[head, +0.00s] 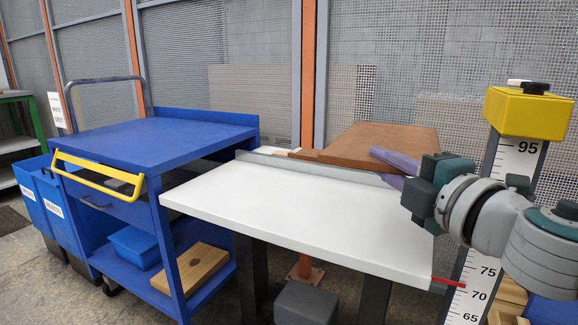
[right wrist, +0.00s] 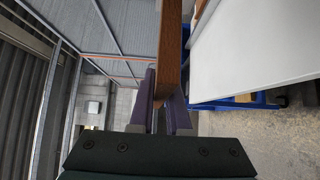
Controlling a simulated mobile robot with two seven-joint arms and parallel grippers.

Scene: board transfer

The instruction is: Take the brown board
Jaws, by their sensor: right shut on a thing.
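The brown board (head: 378,142) is behind the white table, near its back right, and looks flat and level. My right gripper (head: 390,168) is shut on the board's near right part, with its purple fingers on either side of the edge. In the right wrist view the board (right wrist: 172,50) shows edge-on as a narrow brown strip between the two purple fingers (right wrist: 162,108). Whether the board rests on anything is hidden behind the table's raised back edge. My left gripper is in neither view.
The white table (head: 290,210) has a clear top with a raised back edge. A blue cart (head: 170,140) with a yellow handle stands left of it, its top empty. A measuring post with a yellow cap (head: 528,112) stands close by my right arm. Mesh fencing closes the back.

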